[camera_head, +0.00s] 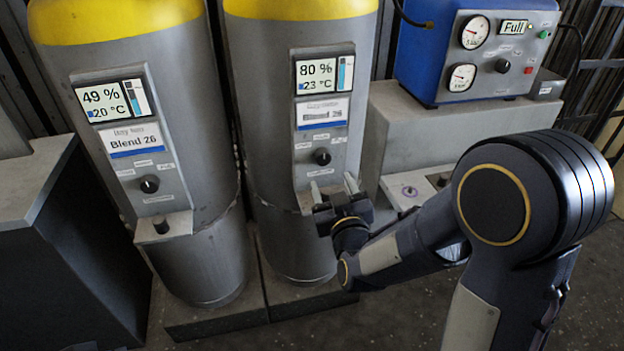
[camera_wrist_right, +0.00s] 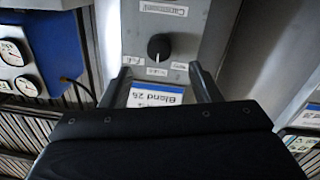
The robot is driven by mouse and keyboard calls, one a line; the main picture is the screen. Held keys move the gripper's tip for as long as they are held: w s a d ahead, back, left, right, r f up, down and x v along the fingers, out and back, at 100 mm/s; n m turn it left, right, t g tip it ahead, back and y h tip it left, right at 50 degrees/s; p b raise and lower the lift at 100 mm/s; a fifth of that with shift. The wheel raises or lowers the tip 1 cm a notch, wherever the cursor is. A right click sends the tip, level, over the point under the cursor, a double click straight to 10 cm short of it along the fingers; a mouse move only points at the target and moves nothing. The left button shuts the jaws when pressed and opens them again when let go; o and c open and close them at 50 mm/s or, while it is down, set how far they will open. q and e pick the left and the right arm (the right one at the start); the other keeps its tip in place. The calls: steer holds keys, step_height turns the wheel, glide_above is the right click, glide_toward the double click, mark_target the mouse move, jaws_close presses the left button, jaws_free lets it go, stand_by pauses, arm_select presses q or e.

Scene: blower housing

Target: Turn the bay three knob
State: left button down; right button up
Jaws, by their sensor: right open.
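Two grey silos with yellow tops carry control panels. The right silo's panel reads 80 % and 23 °C and has a black round knob (camera_head: 322,157). The left silo's panel reads 49 % and 20 °C, with its own black knob (camera_head: 149,184). No bay number is legible. My right gripper (camera_head: 333,187) is open and empty, just below the right silo's knob in the picture. In the right wrist view the knob (camera_wrist_right: 159,47) lies beyond and between the open fingers (camera_wrist_right: 162,84), apart from them, with a pale mark on it. My left gripper is out of view.
A blue box (camera_head: 480,50) with two gauges, a knob and a "Full" display stands on a grey block at right. Small ledges (camera_head: 163,227) jut below the panels. A dark cabinet (camera_head: 60,235) stands at left.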

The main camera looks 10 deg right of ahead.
mark_target(323, 161)
steer(key=w, duration=0.7)
steer(key=shift+w+d, duration=0.15)
steer(key=shift+w, duration=0.2)
steer(key=c, duration=1)
steer(key=shift+f+m+b, duration=0.1)
steer(key=shift+m+b, duration=1.3)
steer(key=shift+b, duration=0.3)
steer(key=m+b, duration=0.3)
steer(key=shift+m, duration=0.3)
steer(key=m+b, duration=0.2)
steer(key=m, duration=0.1)
steer(key=shift+g+y+b, duration=0.3)
steer(key=shift+b, duration=0.1)
steer(key=shift+r+m+b, duration=0.2)
steer(key=shift+m+b, duration=0.55)
steer(key=shift+m, duration=0.35)
